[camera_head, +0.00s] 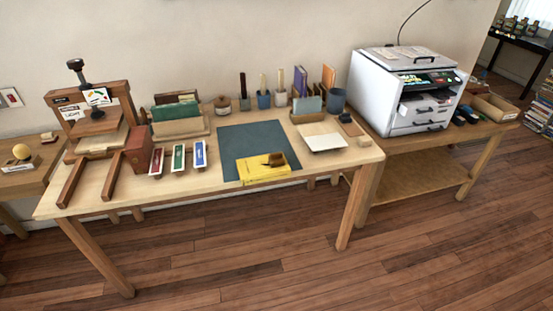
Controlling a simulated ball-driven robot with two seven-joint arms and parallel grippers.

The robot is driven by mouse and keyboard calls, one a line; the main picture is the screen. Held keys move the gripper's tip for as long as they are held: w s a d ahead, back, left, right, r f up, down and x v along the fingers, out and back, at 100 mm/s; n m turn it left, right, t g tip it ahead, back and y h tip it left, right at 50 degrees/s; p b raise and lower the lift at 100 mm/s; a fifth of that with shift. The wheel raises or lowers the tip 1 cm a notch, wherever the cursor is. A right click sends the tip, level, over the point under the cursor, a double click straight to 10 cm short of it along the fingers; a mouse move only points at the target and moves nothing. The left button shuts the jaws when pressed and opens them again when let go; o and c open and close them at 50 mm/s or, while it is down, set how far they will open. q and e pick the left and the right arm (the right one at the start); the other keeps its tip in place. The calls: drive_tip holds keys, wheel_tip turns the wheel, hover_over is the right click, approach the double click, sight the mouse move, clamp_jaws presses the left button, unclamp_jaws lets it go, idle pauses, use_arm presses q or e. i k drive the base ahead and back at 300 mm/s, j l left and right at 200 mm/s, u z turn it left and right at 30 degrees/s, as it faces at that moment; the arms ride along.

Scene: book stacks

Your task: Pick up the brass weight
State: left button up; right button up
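A small shiny brown-gold object, which looks like the brass weight (273,160), lies on a yellow book (262,172). It sits toward the book's upper right part, and its exact shape is too small to tell. The yellow book lies at the front edge of a dark green mat (240,138) on the wooden table (325,172). Neither of my grippers is in view.
A wooden press (97,122) and a red-brown block (139,148) stand at the table's left. Three small coloured books on stands are left of the mat. A cream tray (322,142) lies to its right. A white printer (405,90) stands farther right. The floor in front is clear.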

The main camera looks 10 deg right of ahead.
sight(275, 159)
drive_tip(key=i+l, duration=0.15)
drive_tip(key=l, duration=0.15)
drive_tip(key=i+l+u, duration=0.15)
drive_tip(key=l, duration=0.15)
drive_tip(key=i+l, duration=0.1)
drive_tip(key=l, duration=0.2)
drive_tip(key=i+l+u, duration=0.15)
drive_tip(key=l, duration=0.15)
